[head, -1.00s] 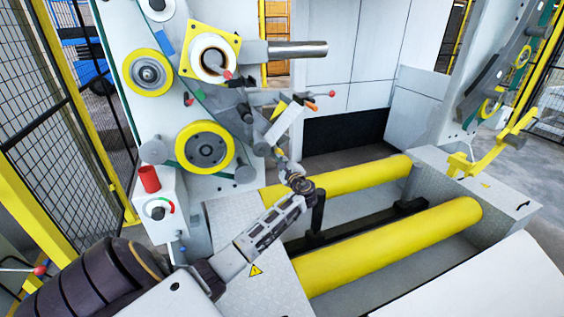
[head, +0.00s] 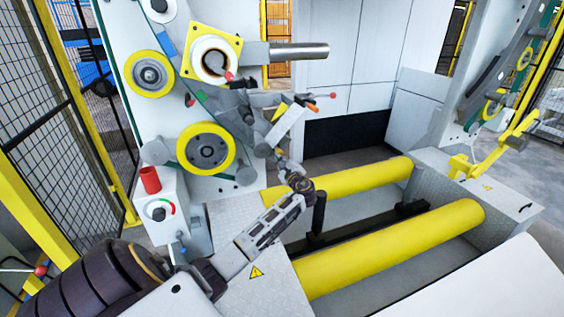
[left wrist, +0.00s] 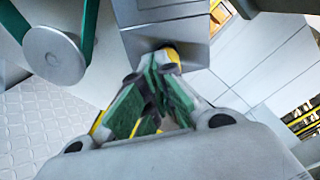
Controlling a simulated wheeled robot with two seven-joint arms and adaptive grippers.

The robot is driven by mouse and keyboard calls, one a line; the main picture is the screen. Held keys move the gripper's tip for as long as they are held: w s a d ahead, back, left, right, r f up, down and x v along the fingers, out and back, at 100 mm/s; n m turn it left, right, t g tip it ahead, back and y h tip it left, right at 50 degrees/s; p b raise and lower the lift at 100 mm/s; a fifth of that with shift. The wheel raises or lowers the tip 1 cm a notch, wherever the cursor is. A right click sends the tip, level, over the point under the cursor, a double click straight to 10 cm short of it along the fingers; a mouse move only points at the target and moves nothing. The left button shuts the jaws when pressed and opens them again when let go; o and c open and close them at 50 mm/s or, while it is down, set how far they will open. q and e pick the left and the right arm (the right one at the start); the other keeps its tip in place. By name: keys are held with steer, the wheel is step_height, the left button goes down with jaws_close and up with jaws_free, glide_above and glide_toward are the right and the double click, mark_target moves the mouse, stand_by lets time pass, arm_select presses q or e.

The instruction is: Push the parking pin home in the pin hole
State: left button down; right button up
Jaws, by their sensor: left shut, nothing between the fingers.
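My left gripper (left wrist: 158,78) is shut and empty in the left wrist view. Its green-padded fingers meet at tips against or just in front of a grey block (left wrist: 165,42); I cannot tell whether they touch. In the head view the left gripper (head: 281,153) is small and partly lost among the machine's rollers and levers. I cannot make out the parking pin or its hole for certain; the fingers may hide them. My right gripper is not in view.
A grey roller (left wrist: 54,56) with a green belt is close on the left. Two yellow rollers, the nearer one (head: 390,248) and the farther one (head: 350,177), lie in front.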

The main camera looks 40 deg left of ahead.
arm_select(q)
steer(key=shift+b+x, duration=0.3)
steer(key=shift+x, duration=1)
stand_by(0.9)
steer(key=shift+d, duration=0.15)
steer(key=p+v, duration=0.1)
steer(key=v, duration=0.1)
steer(key=shift+s+d, duration=0.25)
steer(key=shift+d, duration=0.05)
steer(key=shift+d, duration=0.15)
stand_by(0.3)
steer(key=v, duration=1.1)
steer(key=shift+s+d, duration=0.3)
stand_by(0.5)
steer(key=shift+f, duration=0.1)
